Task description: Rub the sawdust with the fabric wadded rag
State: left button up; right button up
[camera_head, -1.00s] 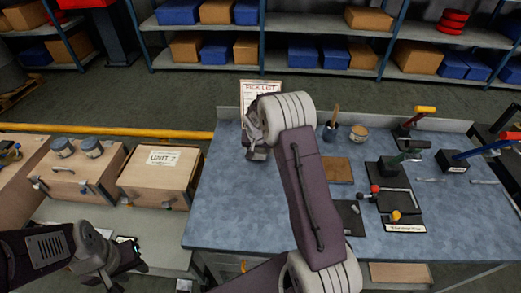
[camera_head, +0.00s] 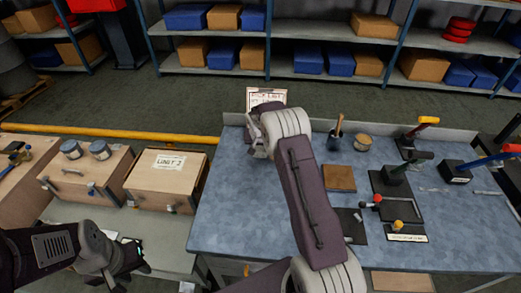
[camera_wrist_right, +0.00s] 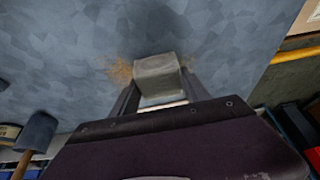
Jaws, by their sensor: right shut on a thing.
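The grey wadded rag (camera_wrist_right: 158,76) is held between the fingers of my right gripper (camera_wrist_right: 160,98) in the right wrist view. The rag is pressed against or just above the blue bench top; I cannot tell which. Tan sawdust (camera_wrist_right: 121,71) shows on the bench at both sides of the rag, and the rag hides its middle. In the head view my right gripper (camera_head: 259,148) is at the back left of the bench, partly hidden by its own arm. My left gripper (camera_head: 130,256) is low over the grey side table, its fingers unclear.
The blue bench top (camera_head: 225,215) is clear left of my right arm. A pick list card (camera_head: 266,97) stands behind the gripper. Wooden boxes (camera_head: 168,178) stand left.

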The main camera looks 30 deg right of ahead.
jog(key=shift+w+d+f, duration=0.1)
jog(key=shift+w+d, duration=0.35)
jog(key=shift+w, duration=0.2)
jog(key=shift+w+d, duration=0.4)
jog(key=shift+w, duration=0.2)
jog(key=shift+w+d, duration=0.4)
jog(key=shift+w, duration=0.25)
jog(key=shift+w+d, duration=0.35)
jog(key=shift+w, duration=0.25)
jog(key=shift+w+a, duration=0.5)
jog(key=shift+a, duration=0.35)
jog(key=shift+s+a+p, duration=0.3)
jog(key=shift+s+a, duration=0.25)
jog(key=shift+s, duration=0.2)
jog(key=shift+s+a, duration=0.45)
jog(key=shift+s, duration=0.25)
jog(key=shift+s, duration=0.1)
jog(key=shift+s+a+b, duration=0.25)
jog(key=shift+s+b, duration=0.05)
jog(key=shift+s, duration=0.05)
jog(key=shift+s+a+b, duration=0.25)
jog(key=shift+s+a, duration=0.1)
jog(key=shift+s, duration=0.25)
jog(key=shift+s+a+b, duration=0.2)
jog(key=shift+s+a, duration=0.15)
jog(key=shift+s, duration=0.2)
